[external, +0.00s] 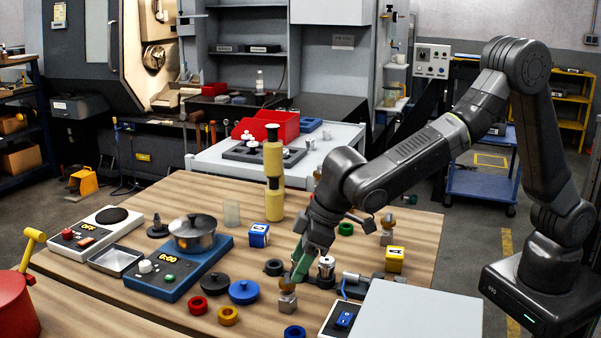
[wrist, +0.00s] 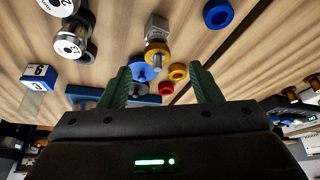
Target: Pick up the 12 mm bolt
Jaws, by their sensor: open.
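I cannot make out a size mark that tells which piece is the 12 mm bolt. A small silver block with a brass-coloured round part (external: 287,290) stands on the wooden table, just below my gripper (external: 299,265) in the external view. In the wrist view this piece (wrist: 156,50) lies ahead of the gap between my green fingers (wrist: 162,80). The fingers are apart with nothing between them. A similar block-and-brass piece (external: 388,232) stands farther back on the right.
Red (external: 197,305), yellow (external: 228,315) and blue (external: 294,332) rings lie close by, with a blue lidded disc (external: 243,292).

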